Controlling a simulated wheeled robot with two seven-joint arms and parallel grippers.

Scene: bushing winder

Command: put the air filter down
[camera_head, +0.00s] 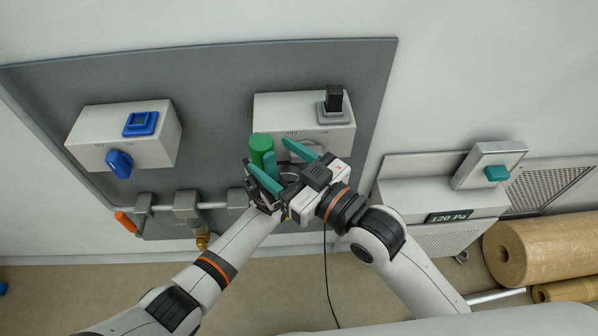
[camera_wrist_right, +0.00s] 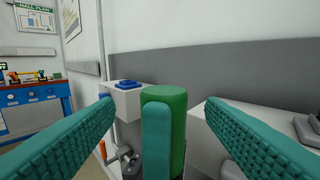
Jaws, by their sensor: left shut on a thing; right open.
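The air filter, a green cylinder (camera_head: 262,144), stands upright in front of the grey wall panel. My left gripper (camera_head: 269,160) is shut on it from below; one teal finger covers part of its side. My right gripper (camera_head: 267,151) is open, its two teal fingers spread on either side of the filter. In the right wrist view the filter (camera_wrist_right: 172,98) appears between my right fingers, apart from both, with a left finger (camera_wrist_right: 156,140) in front of it. The filter's lower end is hidden by the grippers.
A white switch box (camera_head: 280,107) with a black switch is just behind the grippers. Another box (camera_head: 95,130) with blue controls is at left, above a pipe with valves (camera_head: 186,205). A unit reading 120 Pa (camera_head: 450,216) and brown rolls (camera_head: 540,250) are at right.

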